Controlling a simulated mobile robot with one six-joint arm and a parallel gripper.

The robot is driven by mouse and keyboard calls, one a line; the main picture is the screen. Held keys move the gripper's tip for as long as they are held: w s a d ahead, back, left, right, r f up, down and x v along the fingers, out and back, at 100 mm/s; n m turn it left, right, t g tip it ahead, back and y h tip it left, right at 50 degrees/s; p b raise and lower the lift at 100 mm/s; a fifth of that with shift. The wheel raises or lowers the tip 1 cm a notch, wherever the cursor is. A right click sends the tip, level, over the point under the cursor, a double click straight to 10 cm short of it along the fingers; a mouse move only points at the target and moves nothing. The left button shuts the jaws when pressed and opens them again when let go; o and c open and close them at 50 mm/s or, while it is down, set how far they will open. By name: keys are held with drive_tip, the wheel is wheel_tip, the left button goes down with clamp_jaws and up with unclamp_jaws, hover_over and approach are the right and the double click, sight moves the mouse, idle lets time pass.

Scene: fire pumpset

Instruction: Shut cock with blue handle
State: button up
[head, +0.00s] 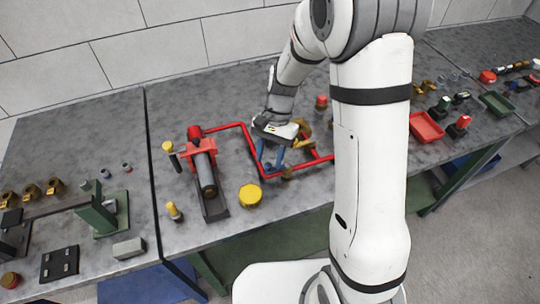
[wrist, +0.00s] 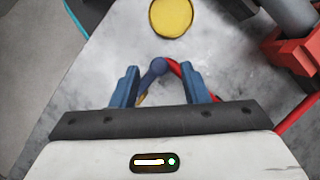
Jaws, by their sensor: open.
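The cock's blue handle (wrist: 157,67) shows in the wrist view as a rounded blue end between my fingertips, with a brassy part just below it on the left. A red pipe (wrist: 178,70) runs away from it to the right. My gripper (wrist: 160,76) is open, with one blue finger on each side of the handle; I cannot tell whether either touches it. In the head view my gripper (head: 270,168) points down at the red pipe (head: 249,150) on the bench. There my fingers and wrist hide most of the cock, and I cannot make out its handle clearly.
A yellow round lid (head: 250,195) lies left of my gripper. A red-and-grey pump (head: 205,172) stands farther left. A brass wheel (head: 301,128) is close behind on the right. A red tray (head: 426,127) lies farther right.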

drive_tip(key=shift+s+f, duration=0.2)
drive_tip(key=shift+f, duration=0.3)
drive_tip(key=shift+c, duration=0.2)
clamp_jaws()
